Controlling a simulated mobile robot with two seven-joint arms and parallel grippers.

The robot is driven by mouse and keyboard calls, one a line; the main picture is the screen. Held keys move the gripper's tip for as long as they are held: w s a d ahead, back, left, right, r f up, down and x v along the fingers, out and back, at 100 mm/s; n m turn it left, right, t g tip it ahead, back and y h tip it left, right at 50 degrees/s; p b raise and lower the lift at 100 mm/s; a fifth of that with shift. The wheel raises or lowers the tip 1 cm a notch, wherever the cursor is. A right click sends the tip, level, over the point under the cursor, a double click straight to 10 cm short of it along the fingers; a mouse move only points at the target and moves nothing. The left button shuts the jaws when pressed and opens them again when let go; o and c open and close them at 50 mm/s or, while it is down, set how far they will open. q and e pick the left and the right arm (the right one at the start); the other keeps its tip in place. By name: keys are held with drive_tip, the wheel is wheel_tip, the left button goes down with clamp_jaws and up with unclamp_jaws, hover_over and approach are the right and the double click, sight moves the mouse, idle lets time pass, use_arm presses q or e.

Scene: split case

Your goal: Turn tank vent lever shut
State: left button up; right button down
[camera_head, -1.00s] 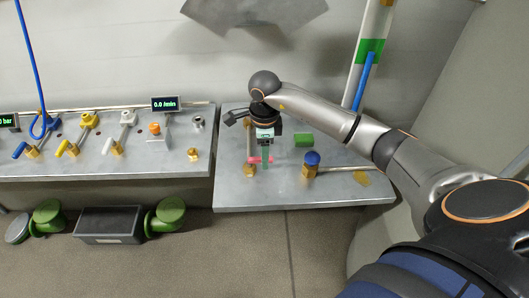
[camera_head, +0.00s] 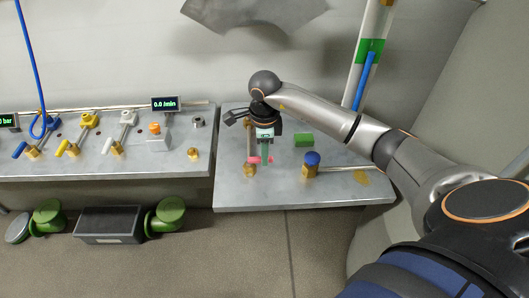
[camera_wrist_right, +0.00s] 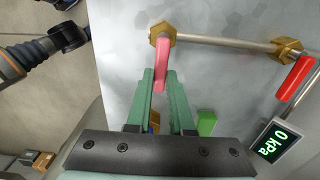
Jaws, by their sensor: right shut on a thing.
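A pink lever (camera_wrist_right: 163,62) on a brass valve body (camera_wrist_right: 160,32) shows in the right wrist view. It points crosswise to the pipe that leaves this valve. My right gripper (camera_wrist_right: 160,84) has green fingers, one on each side of the lever, and is shut on it. In the head view the pink lever (camera_head: 254,160) shows beside the fingertips of my right gripper (camera_head: 265,162), low over the right metal bench; the fingers hide part of it. Which lever is the tank vent is not labelled in these frames. My left gripper is not in view.
A red lever (camera_wrist_right: 295,80) on another brass valve and a display reading 0 kPa (camera_wrist_right: 275,142) stand nearby. A green block (camera_head: 303,140) and a blue-topped brass fitting (camera_head: 312,160) are right of the gripper. The left bench (camera_head: 190,169) carries several coloured valves.

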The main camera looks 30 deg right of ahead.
drive_tip(key=shift+s+m, duration=0.1)
drive_tip(key=shift+m, duration=0.2)
drive_tip(key=m, duration=0.1)
drive_tip(key=s+a+m, duration=0.1)
drive_tip(key=m, duration=0.1)
drive_tip(key=shift+m+p, duration=0.3)
drive_tip(key=shift+p, duration=0.05)
drive_tip(key=m, duration=0.1)
drive_tip(key=a+m, duration=0.1)
drive_tip(key=m, duration=0.2)
drive_tip(key=shift+s+a+m, duration=0.25)
drive_tip(key=shift+s+m, duration=0.05)
drive_tip(key=shift+s, duration=0.05)
drive_tip(key=m, duration=0.1)
drive_tip(key=a+m, duration=0.1)
drive_tip(key=m, duration=0.1)
drive_tip(key=m+p, duration=0.1)
drive_tip(key=shift+a, duration=0.35)
drive_tip(key=shift+w+a+m, duration=0.1)
drive_tip(key=shift+a+m, duration=0.15)
drive_tip(key=shift+m, duration=0.6)
drive_tip(key=shift+w+a+m, duration=0.1)
drive_tip(key=shift+a+m, duration=0.2)
drive_tip(key=shift+m, duration=0.6)
drive_tip(key=shift+w+a+m, duration=0.1)
drive_tip(key=shift+a+m, duration=0.15)
drive_tip(key=shift+m, duration=0.6)
drive_tip(key=c, duration=0.8)
unclamp_jaws()
